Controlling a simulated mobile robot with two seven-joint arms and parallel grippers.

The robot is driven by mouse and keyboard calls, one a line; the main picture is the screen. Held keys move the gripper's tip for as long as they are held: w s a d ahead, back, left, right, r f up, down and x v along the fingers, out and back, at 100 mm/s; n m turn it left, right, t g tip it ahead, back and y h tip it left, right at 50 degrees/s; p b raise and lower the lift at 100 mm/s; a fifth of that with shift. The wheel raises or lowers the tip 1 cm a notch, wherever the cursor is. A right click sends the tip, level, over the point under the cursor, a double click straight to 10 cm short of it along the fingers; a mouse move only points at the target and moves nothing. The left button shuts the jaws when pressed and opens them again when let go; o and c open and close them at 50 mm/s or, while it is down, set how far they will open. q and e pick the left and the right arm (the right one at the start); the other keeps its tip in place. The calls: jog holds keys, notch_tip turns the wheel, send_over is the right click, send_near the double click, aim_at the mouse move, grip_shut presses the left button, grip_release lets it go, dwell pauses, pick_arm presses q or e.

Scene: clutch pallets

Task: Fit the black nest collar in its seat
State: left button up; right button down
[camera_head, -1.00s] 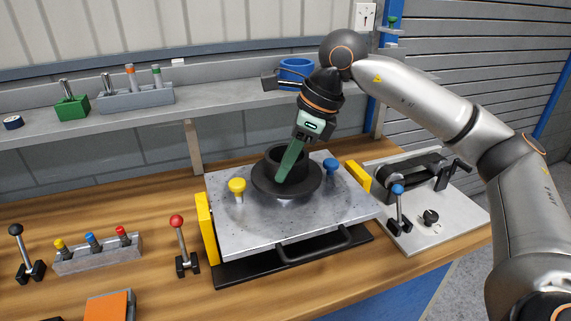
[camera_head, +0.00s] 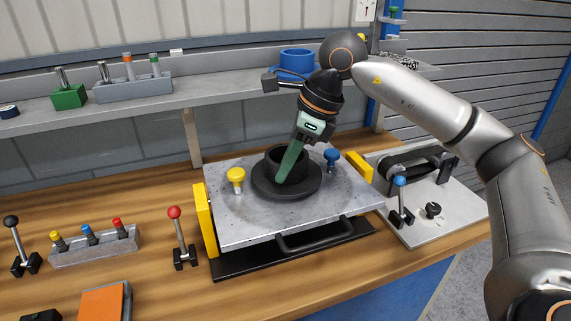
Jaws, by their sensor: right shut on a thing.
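The black nest collar (camera_head: 307,187) is a wide flange with a raised ring. It lies level over the middle of the grey metal pallet plate (camera_head: 240,228), between a yellow knob (camera_head: 235,177) and a blue knob (camera_head: 331,158). My right gripper (camera_head: 283,179) reaches down from the upper right, tilted, with its green fingers at the collar's raised ring. It is shut on the collar, probably on the ring's wall; the fingertips are partly hidden. The seat is hidden under the flange, so I cannot tell whether the collar is fully down. My left gripper is not in view.
Yellow blocks (camera_head: 206,222) flank the plate, and a black handle (camera_head: 325,238) is at its front. A red-knobbed lever (camera_head: 177,232) stands left, a blue-knobbed lever (camera_head: 401,198) right. A shelf with a blue ring (camera_head: 297,62) runs behind.

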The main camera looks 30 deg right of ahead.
jog(key=shift+f, duration=0.35)
jog(key=c, duration=0.7)
grip_release()
jog(key=shift+w+d+r+p, duration=0.15)
jog(key=shift+r+p, duration=0.25)
jog(key=shift+r, duration=0.2)
notch_tip(320, 180, up, 2)
jog(key=shift+p, duration=0.7)
jog(key=shift+r+p, duration=1.6)
jog(key=shift+r, duration=0.35)
